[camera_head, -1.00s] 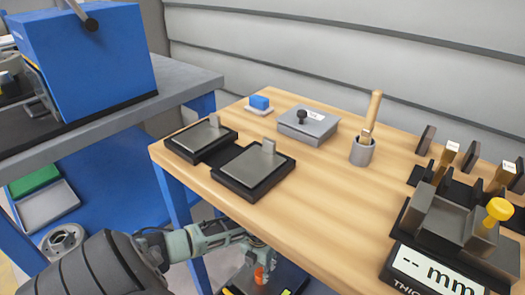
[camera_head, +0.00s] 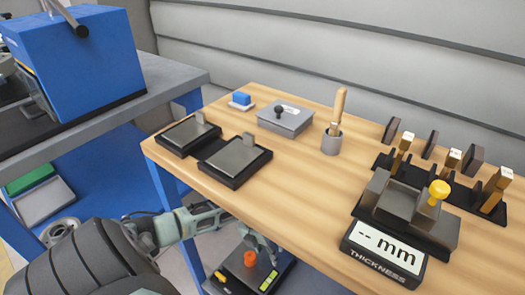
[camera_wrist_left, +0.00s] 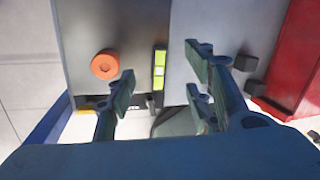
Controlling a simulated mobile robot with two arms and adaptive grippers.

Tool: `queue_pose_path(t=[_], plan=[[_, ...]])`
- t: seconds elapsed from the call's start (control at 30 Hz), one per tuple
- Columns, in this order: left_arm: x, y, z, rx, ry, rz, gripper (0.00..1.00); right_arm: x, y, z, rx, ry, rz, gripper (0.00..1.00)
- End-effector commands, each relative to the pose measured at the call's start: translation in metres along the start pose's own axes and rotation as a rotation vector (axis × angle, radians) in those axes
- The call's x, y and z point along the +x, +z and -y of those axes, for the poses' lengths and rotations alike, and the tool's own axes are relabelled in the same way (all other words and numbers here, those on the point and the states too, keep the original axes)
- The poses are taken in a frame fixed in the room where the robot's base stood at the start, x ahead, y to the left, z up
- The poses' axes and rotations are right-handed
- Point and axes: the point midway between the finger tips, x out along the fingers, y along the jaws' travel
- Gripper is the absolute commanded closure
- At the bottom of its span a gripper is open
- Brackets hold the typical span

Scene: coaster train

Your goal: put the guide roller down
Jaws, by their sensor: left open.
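The guide roller, which I take to be the round orange piece with a central recess, stands on a dark plate on a lower level beside the wooden table. It shows in the head view (camera_head: 250,259) and in the left wrist view (camera_wrist_left: 105,64). The dark plate (camera_wrist_left: 88,30) also carries a yellow-green strip (camera_wrist_left: 159,68). My left gripper (camera_wrist_left: 160,88) is open and empty, its fingers apart. The orange piece lies outside the fingers, to their left in the wrist view. In the head view my left gripper (camera_head: 265,246) is just right of the orange piece. My right gripper is not in view.
The wooden table (camera_head: 290,215) holds two dark plates (camera_head: 235,155), a grey box (camera_head: 285,120), a brush cup (camera_head: 331,143) and a thickness gauge (camera_head: 405,220). Its front edge overhangs the lower level. A red surface (camera_wrist_left: 287,60) is at the right in the wrist view.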

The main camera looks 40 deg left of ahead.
Motion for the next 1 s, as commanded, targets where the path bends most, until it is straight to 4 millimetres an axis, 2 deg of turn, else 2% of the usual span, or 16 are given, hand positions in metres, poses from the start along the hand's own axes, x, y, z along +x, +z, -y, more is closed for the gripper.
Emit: queue_pose_path(t=[0.03, 0.07, 0.1, 0.2, 0.3, 0.37, 0.43, 0.5, 0.57, 0.6, 0.67, 0.7, 0.77, 0.8, 0.9, 1.0], plan=[[0.009, -0.005, 0.042, -0.016, -0.136, 0.030, 0.52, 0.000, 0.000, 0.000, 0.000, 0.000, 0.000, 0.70], [0.010, -0.006, 0.070, -0.038, -0.230, 0.057, 0.52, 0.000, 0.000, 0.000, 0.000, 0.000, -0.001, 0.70], [0.007, -0.005, 0.110, -0.080, -0.370, 0.101, 0.52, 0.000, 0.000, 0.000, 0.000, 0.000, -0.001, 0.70], [-0.020, 0.005, 0.189, -0.260, -0.698, 0.227, 0.52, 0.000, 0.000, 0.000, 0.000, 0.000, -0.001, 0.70], [-0.057, 0.026, 0.225, -0.525, -0.949, 0.357, 0.52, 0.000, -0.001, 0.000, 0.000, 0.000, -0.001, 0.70], [-0.075, 0.039, 0.225, -0.721, -1.054, 0.430, 0.52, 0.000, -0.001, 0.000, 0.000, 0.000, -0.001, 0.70], [-0.087, 0.049, 0.209, -0.977, -1.128, 0.505, 0.52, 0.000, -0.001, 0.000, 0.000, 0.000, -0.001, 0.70], [-0.084, 0.049, 0.180, -1.256, -1.142, 0.561, 0.52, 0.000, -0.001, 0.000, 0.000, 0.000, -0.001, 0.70], [-0.072, 0.038, 0.152, -1.504, -1.106, 0.590, 0.52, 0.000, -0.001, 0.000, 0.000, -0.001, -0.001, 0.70], [-0.059, 0.024, 0.133, -1.670, -1.056, 0.596, 0.52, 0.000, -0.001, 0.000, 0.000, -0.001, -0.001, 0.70], [-0.036, -0.006, 0.109, -1.908, -0.945, 0.584, 0.52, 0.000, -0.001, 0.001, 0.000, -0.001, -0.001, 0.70], [-0.020, -0.031, 0.097, -2.052, -0.853, 0.561, 0.52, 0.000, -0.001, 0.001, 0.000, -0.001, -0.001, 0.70], [0.001, -0.071, 0.086, -2.235, -0.702, 0.509, 0.52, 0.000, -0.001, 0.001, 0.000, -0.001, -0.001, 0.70], [0.012, -0.098, 0.084, -2.333, -0.600, 0.467, 0.52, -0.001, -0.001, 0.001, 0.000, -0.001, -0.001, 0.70], [0.030, -0.156, 0.087, -2.499, -0.378, 0.357, 0.52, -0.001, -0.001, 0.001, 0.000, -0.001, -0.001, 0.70], [0.036, -0.192, 0.093, -2.576, -0.237, 0.277, 0.52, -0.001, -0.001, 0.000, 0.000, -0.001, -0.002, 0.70]])
